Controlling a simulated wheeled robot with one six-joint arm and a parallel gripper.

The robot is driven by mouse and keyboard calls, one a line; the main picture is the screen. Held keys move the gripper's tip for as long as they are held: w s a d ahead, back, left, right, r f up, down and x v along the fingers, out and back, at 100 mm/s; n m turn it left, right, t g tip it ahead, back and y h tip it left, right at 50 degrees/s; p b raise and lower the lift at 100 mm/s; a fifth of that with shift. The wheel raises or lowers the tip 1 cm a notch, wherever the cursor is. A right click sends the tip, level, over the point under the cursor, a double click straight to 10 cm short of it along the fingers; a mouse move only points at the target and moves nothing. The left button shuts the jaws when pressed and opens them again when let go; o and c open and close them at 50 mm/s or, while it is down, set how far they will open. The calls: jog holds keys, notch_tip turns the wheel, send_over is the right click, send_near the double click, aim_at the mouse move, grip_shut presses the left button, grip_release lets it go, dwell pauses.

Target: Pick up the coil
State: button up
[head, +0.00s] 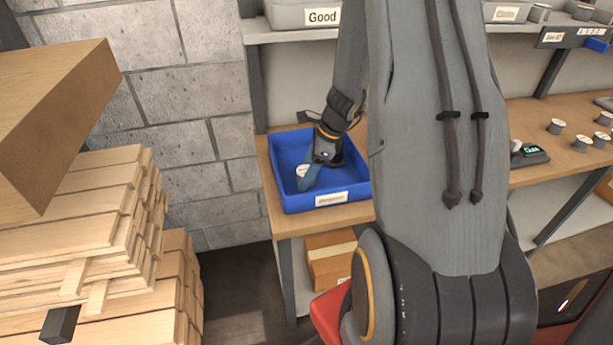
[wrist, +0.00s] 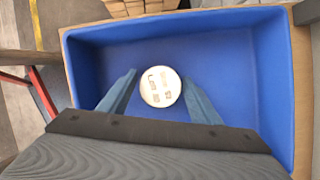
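The coil is a small round piece with a white, printed top. It lies in a blue bin, near the middle in the wrist view (wrist: 161,86), and shows partly in the head view (head: 301,171). The blue bin (head: 345,195) stands on a wooden bench, and its walls surround the coil in the wrist view (wrist: 275,60). My gripper (wrist: 158,90) reaches down into the bin with its two blue fingers apart, one on each side of the coil. A gap shows between each finger and the coil.
More coils (head: 556,127) stand on the bench at right, near a small device with a green display (head: 530,152). A shelf with a bin labelled Good (head: 322,17) hangs above. Stacked wooden planks (head: 80,230) fill the left. A cardboard box (head: 331,260) sits below the bench.

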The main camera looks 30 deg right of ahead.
jog(key=c, duration=1)
jog(key=shift+r, duration=0.1)
